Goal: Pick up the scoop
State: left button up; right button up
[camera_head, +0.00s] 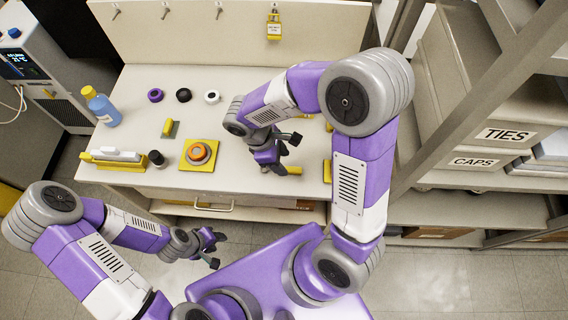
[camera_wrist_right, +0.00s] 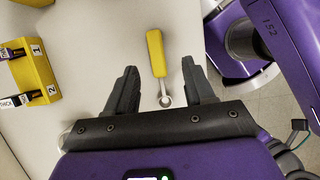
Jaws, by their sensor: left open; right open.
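The scoop (camera_wrist_right: 156,55) lies on the pale bench top in the right wrist view. It has a yellow handle pointing away from the gripper and a small round metal bowl at the near end. My right gripper (camera_wrist_right: 160,88) is open and empty. Its fingers stand on either side of the bowl end in the picture; I cannot tell how high above it they are. In the head view my right gripper (camera_head: 294,155) is over the bench's right part, and I cannot clearly make out the scoop there. My left gripper (camera_head: 213,249) is open and empty, in front of the bench.
A yellow rack (camera_wrist_right: 38,68) marked 1 and 2 is left of the scoop. An orange knob on a yellow base (camera_head: 199,154), a blue bottle (camera_head: 105,110) and a yellow tray (camera_head: 100,162) stand on the bench. Shelving (camera_head: 480,160) is at the right.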

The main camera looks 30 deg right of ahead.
aim_at(290, 169)
jog(key=shift+s+d+f, duration=0.2)
jog(key=shift+f, duration=0.25)
jog(key=x, duration=0.1)
jog(key=b+x, duration=0.1)
jog(key=x, duration=0.1)
jog(key=b+x, duration=0.1)
jog(key=shift+w+f, duration=0.3)
jog(key=shift+f, duration=0.1)
grip_shut()
